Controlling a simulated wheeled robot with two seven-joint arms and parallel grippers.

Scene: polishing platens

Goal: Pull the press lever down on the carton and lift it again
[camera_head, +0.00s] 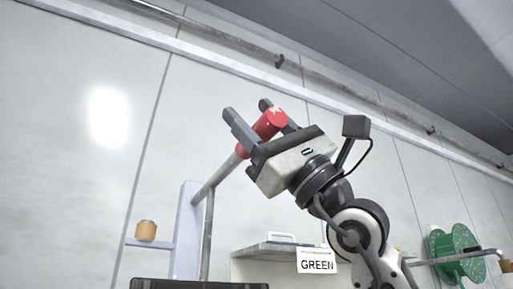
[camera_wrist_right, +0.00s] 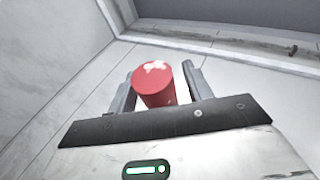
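The press lever is a grey rod (camera_head: 219,176) that slopes up to the right from a pale upright post (camera_head: 187,232). It ends in a red cylindrical knob (camera_head: 268,123), which also shows in the right wrist view (camera_wrist_right: 155,88). My right gripper (camera_head: 254,118) is around the knob, with one finger on each side. In the right wrist view a narrow gap shows between the knob and the right-hand finger (camera_wrist_right: 193,82), so the gripper looks open. The lever is raised. I cannot make out the carton. My left gripper is out of view.
An orange cylinder (camera_head: 147,230) sits on a small shelf left of the post. A grey-topped unit (camera_head: 262,247) with a GREEN sign (camera_head: 317,261) stands behind my right arm. A green reel (camera_head: 455,252) is at the far right. Pale wall panels lie behind.

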